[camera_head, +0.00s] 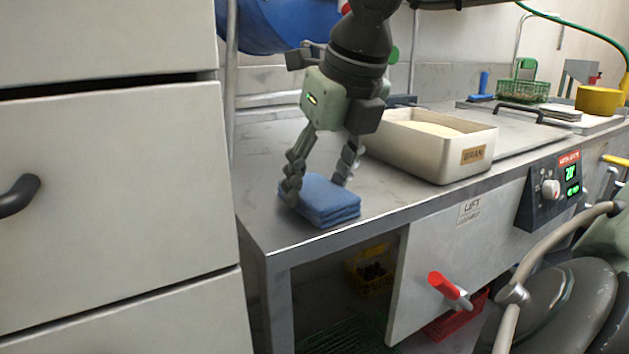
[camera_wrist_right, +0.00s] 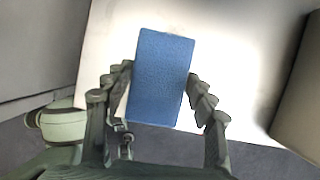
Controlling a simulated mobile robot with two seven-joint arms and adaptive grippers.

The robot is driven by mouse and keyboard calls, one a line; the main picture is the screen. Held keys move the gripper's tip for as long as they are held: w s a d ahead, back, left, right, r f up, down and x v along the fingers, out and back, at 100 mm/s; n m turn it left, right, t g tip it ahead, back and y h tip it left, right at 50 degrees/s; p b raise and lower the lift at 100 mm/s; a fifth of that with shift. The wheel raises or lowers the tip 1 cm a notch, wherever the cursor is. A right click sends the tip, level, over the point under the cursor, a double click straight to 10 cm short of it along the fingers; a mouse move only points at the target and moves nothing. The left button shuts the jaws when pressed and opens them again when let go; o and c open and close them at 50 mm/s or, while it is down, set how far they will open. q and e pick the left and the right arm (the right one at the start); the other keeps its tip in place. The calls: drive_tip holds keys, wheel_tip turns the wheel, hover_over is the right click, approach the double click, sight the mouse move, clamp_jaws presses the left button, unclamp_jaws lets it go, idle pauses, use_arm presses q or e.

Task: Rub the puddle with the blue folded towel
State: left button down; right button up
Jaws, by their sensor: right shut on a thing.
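The blue folded towel (camera_head: 330,203) lies near the front left corner of the grey metal counter (camera_head: 262,215), its layers stacked. My right gripper (camera_head: 318,185) reaches down from above with one finger on each side of the towel and is shut on it. In the right wrist view the towel (camera_wrist_right: 160,78) sits between the two fingers (camera_wrist_right: 160,82). I cannot make out a puddle; the counter around the towel looks bright with glare in the wrist view. My left gripper is not in view.
A cream bin (camera_head: 433,150) with a label stands right of the towel, with some clear counter between. Drawers (camera_head: 120,180) stand at the left. A blue drum (camera_head: 290,25) hangs behind. A control panel (camera_head: 552,190) and red-handled lever (camera_head: 448,290) are on the front.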

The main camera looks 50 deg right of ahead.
sight(305, 179)
drive_tip(key=shift+w+d, duration=0.3)
drive_tip(key=shift+w, duration=0.6)
drive_tip(key=shift+w+d, duration=0.25)
drive_tip(key=shift+w, duration=0.6)
drive_tip(key=shift+w+d+b, duration=0.25)
drive_tip(key=shift+w+d, duration=0.05)
drive_tip(key=shift+w, duration=0.55)
drive_tip(key=shift+w+d+b, duration=0.25)
drive_tip(key=shift+w, duration=0.6)
wheel_tip(305, 179, up, 5)
drive_tip(key=p, duration=0.3)
drive_tip(key=shift+r+p, duration=0.2)
drive_tip(key=shift+p, duration=0.2)
drive_tip(key=shift+r, duration=0.3)
wheel_tip(305, 179, up, 3)
drive_tip(key=shift+p, duration=0.95)
